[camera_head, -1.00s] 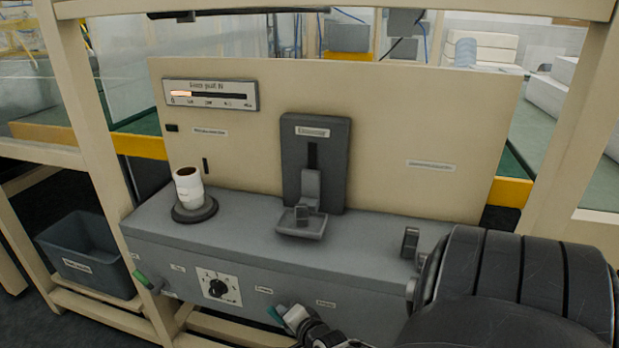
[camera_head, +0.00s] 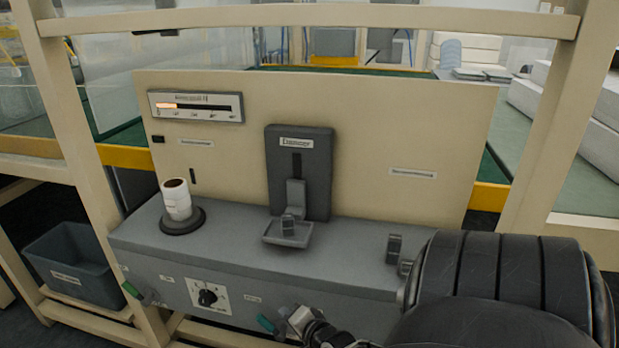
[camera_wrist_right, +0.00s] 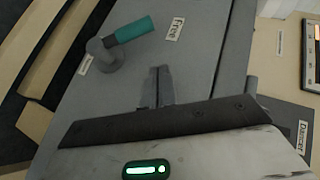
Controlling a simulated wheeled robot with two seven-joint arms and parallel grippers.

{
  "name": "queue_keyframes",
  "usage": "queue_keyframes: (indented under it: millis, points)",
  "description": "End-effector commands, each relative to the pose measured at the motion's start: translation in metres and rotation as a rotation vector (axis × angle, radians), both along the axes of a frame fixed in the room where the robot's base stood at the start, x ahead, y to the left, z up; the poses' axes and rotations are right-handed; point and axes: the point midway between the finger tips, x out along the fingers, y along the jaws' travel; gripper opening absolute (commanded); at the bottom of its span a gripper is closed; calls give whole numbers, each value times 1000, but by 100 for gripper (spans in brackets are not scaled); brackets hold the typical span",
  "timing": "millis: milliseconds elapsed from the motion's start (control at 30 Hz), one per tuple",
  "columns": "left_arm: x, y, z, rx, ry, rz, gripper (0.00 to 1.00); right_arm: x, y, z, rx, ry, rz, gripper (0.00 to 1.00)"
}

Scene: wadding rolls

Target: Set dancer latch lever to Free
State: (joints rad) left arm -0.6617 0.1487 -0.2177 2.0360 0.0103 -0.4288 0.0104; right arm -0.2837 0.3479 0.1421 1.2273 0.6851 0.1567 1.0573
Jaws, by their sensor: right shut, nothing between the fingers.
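The latch lever has a teal handle (camera_wrist_right: 131,30) and a round grey hub (camera_wrist_right: 103,51) in the right wrist view. The handle's tip points towards the label reading Free (camera_wrist_right: 175,27), just short of it. A second label (camera_wrist_right: 85,64) beside the hub is too small to read. In the head view only the teal handle (camera_head: 266,323) shows, low on the front of the grey box. My right gripper (camera_head: 298,318) is just to its right, shut and empty. In the right wrist view its fingertips (camera_wrist_right: 158,72) are apart from the handle. My left gripper is out of view.
A bin (camera_head: 75,262) stands at left. Frame posts (camera_head: 555,130) flank the panel.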

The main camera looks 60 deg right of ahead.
Motion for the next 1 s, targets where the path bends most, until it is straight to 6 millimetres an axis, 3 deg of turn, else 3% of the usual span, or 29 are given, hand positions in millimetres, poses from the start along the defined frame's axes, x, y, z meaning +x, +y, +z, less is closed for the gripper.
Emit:
queue_keyframes:
  millis: [200,400,1000]
  points:
    - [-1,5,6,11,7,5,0,-41,18,27,4,3,-1,0]
    - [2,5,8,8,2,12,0,-60,26,39,2,4,-1,0]
    - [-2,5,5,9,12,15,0,-65,28,42,1,3,-1,0]
